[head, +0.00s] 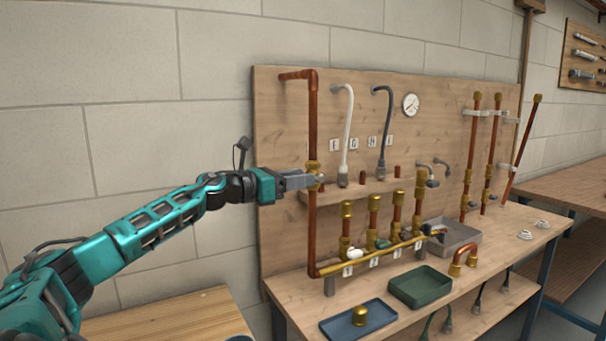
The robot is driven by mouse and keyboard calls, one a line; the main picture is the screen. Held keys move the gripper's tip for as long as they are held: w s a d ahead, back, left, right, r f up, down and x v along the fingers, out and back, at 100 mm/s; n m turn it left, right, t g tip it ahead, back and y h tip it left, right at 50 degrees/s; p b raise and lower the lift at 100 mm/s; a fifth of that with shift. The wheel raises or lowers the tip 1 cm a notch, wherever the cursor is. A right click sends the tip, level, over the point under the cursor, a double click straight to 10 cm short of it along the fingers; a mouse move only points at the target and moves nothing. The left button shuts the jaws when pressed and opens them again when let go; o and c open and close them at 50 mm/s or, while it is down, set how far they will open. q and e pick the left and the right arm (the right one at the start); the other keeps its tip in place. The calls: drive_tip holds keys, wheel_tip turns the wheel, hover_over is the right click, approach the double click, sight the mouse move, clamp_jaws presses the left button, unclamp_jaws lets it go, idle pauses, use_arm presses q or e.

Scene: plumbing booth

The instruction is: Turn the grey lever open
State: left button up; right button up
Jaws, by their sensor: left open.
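My left gripper (316,181) is at the brass fitting (313,167) on the tall left copper pipe (313,120), its fingers pointing right. Its jaws are open, with only a narrow gap visible. I cannot tell whether it touches the fitting, and it hides part of it. A row of short copper pipes with brass valves rises from a brass manifold (370,258). A white handle (355,253) and a green handle (382,244) show there. A small greyish handle (407,237) sits further right, too small to make out well. My right gripper is not in view.
A white hose (349,125) and a dark grey hose (386,125) hang on the wooden board (430,105), beside a gauge (410,104). A blue tray (340,328), a green tray (421,300) and a grey tray (474,239) stand on the bench. The wall left of the board is clear.

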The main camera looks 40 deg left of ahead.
use_arm(q)
drive_tip(key=shift+w+d+p, duration=0.25)
drive_tip(key=shift+w+p, duration=0.05)
drive_tip(key=shift+w, duration=0.35)
drive_tip(key=shift+c, duration=0.3)
clamp_jaws()
